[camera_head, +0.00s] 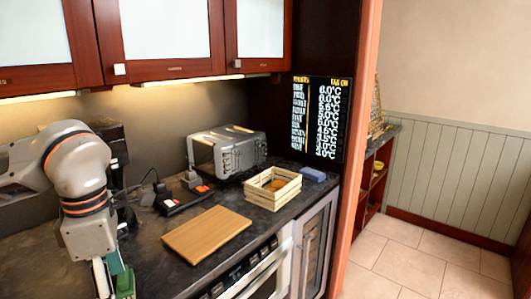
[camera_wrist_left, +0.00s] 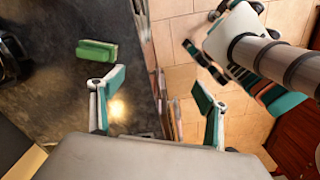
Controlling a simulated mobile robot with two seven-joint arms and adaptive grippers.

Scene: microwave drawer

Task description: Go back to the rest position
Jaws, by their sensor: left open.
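My left arm comes in from the left in the head view, bent downward over the dark worktop. My left gripper (camera_head: 113,283) is at the bottom left there, partly cut off by the frame edge. In the left wrist view my left gripper (camera_wrist_left: 158,82) shows two teal-and-grey fingers spread wide with nothing between them. The worktop's edge and the tiled floor lie below the fingers. A green block (camera_wrist_left: 97,50) lies on the worktop beyond the left finger, apart from it.
Red-brown cabinets (camera_head: 165,70) hang above. Tiled floor (camera_head: 410,262) is open at the right.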

